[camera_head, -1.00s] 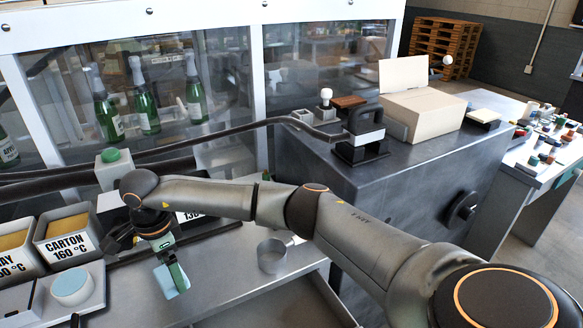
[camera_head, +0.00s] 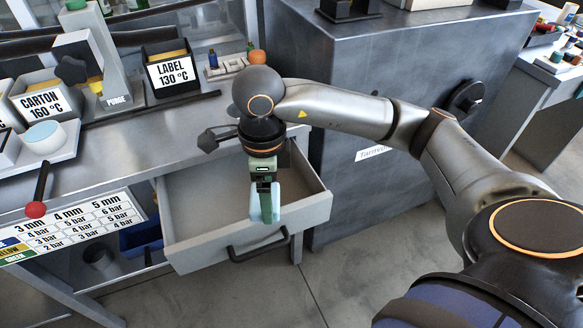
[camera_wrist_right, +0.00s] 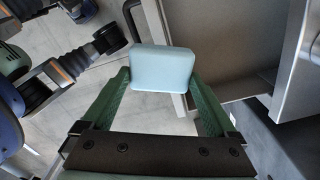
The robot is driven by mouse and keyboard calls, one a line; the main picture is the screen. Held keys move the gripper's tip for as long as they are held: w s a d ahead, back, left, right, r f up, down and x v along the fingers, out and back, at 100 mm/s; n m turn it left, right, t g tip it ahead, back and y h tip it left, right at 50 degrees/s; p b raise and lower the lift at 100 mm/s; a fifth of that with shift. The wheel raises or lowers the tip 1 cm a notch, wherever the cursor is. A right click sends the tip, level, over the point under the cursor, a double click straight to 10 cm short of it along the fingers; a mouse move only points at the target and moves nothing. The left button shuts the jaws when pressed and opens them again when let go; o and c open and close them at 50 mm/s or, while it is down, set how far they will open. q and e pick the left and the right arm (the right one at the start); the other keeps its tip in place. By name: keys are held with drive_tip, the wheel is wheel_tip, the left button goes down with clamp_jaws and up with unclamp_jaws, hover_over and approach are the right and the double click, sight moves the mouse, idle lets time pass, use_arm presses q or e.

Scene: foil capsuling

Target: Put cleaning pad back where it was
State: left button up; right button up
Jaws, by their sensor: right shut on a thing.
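The cleaning pad (camera_head: 257,203) is a light blue block. My right gripper (camera_head: 267,207) is shut on it, pointing down over the open grey drawer (camera_head: 196,197). In the right wrist view the pad (camera_wrist_right: 162,67) sits between the two green fingertips. The drawer is pulled out below the bench, and its visible inside looks empty. The head view does not show clearly how far the pad is above the drawer's floor or front wall. Part of the drawer is hidden behind my right wrist. My left gripper is not in view.
The drawer's front has a dark handle (camera_head: 258,246). A grey metal cabinet (camera_head: 345,200) stands to the right. A red-knobbed lever (camera_head: 36,209) sticks out at left.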

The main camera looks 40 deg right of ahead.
drive_tip(key=w+d+f, duration=0.9)
drive_tip(key=shift+w+b, duration=0.15)
drive_tip(key=shift+b, duration=0.15)
drive_tip(key=shift+w+d+f, duration=0.2)
drive_tip(key=shift+d+f, duration=0.1)
drive_tip(key=shift+f, duration=1.7)
drive_tip(key=shift+f+b, duration=0.2)
drive_tip(key=shift+b, duration=0.1)
drive_tip(key=o, duration=0.8)
drive_tip(key=shift+o, duration=0.2)
drive_tip(key=shift+r, duration=0.1)
